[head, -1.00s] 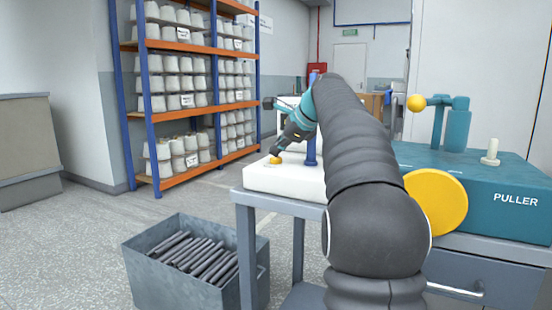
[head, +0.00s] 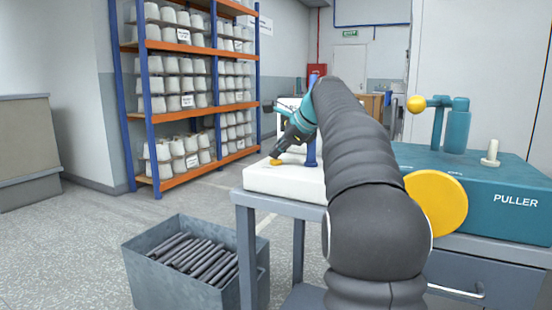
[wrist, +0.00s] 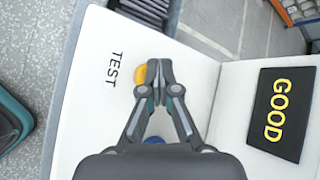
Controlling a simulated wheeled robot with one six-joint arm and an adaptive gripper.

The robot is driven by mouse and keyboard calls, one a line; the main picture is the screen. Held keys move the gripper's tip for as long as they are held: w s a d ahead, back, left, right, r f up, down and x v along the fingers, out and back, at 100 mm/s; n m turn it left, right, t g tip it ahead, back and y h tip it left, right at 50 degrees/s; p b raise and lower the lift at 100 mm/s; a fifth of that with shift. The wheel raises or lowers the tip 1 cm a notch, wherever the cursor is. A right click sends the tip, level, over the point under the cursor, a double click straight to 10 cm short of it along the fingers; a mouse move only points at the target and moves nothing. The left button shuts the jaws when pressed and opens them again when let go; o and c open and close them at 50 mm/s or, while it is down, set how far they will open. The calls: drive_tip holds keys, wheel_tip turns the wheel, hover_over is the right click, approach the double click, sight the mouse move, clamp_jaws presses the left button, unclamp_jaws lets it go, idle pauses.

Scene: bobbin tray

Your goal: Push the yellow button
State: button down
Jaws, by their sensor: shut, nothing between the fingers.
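The yellow button (head: 275,162) sits on top of the white tester box (head: 285,181), at the left end of the bench. My gripper (head: 276,156) is shut and empty, its tips pointing down at the button. In the wrist view the yellow button (wrist: 141,73) shows just to the left of and partly behind the shut fingertips (wrist: 155,72). The word TEST is printed beside it on the white top. I cannot tell whether the tips touch the button or hover just above it.
A blue post (head: 311,149) stands right beside my gripper. A black GOOD panel (wrist: 281,112) lies to the right. The teal PULLER machine (head: 490,190) stands on the bench's right. A grey bin of dark rods (head: 151,267) is on the floor.

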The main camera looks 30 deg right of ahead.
sight(278, 160)
drive_tip(key=shift+r+p, duration=0.85)
drive_tip(key=shift+p, duration=0.15)
wheel_tip(278, 160, up, 5)
drive_tip(key=p, duration=0.5)
drive_tip(key=shift+a, duration=0.1)
idle(0.5)
drive_tip(key=s+a+f+n+g+h, duration=0.1)
drive_tip(key=s+a+f+n, duration=0.35)
drive_tip(key=s+a, duration=0.35)
drive_tip(key=s+a+f+n+g+h, duration=0.1)
drive_tip(key=s+a+f+n, duration=0.2)
drive_tip(key=s+a+n, duration=0.45)
drive_tip(key=s+a+f+n, duration=0.2)
drive_tip(key=s+f+n, duration=0.3)
drive_tip(key=s+f, duration=0.3)
drive_tip(key=s+a+f+n+g+h, duration=0.1)
drive_tip(key=s+f+n, duration=0.5)
drive_tip(key=s+f, duration=0.3)
drive_tip(key=s, duration=0.4)
drive_tip(key=shift+s+a, duration=0.3)
drive_tip(key=shift+a, duration=0.1)
